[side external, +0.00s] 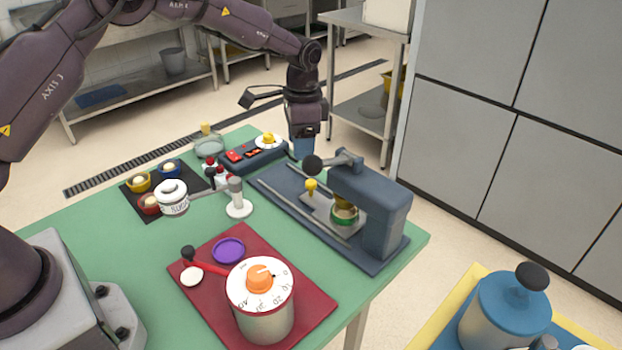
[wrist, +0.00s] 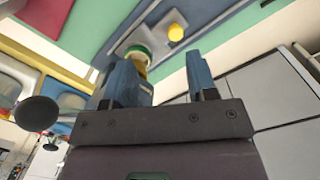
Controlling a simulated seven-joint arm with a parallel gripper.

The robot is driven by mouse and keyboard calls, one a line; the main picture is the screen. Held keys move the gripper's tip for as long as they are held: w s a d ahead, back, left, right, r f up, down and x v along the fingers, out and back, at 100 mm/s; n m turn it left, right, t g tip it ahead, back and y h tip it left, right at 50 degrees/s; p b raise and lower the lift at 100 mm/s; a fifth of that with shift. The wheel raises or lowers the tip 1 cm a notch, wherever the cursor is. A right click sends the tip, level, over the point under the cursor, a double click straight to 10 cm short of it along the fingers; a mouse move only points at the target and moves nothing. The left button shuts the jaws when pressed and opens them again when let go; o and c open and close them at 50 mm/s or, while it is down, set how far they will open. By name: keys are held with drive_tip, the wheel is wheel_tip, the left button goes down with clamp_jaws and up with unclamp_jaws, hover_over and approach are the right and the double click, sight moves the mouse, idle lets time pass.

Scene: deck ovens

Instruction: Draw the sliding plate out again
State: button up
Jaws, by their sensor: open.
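The sliding plate (side external: 318,203) is a small light-grey plate with an upright yellow knob (side external: 311,186). It lies between the two rails of the dark-blue press (side external: 372,205), partly under the press head. A green-rimmed cup (side external: 344,217) with something yellow sits on the plate under the head. My gripper (side external: 303,150) is above the far end of the press base, behind the knob. In the wrist view my blue fingers (wrist: 163,62) are apart with nothing held. The yellow knob (wrist: 175,32) shows beyond the fingertips; the cup (wrist: 140,52) is partly hidden by the left finger.
The press's black-balled lever (side external: 313,164) stands close to my gripper. A blue control box (side external: 254,155) is to the left. A red mat (side external: 306,300) with a dial timer (side external: 263,305) is in front. Green table (side external: 110,225) is clear near my base.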

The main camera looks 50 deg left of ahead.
sight(311, 182)
drive_tip(key=w+f, duration=0.1)
drive_tip(key=f, duration=0.2)
drive_tip(key=w+f+m, duration=0.1)
drive_tip(key=f, duration=0.3)
drive_tip(key=f+m, duration=0.1)
drive_tip(key=f, duration=0.3)
drive_tip(key=shift+w+f+t, duration=0.1)
drive_tip(key=shift+w+t, duration=0.2)
drive_tip(key=shift+w, duration=0.1)
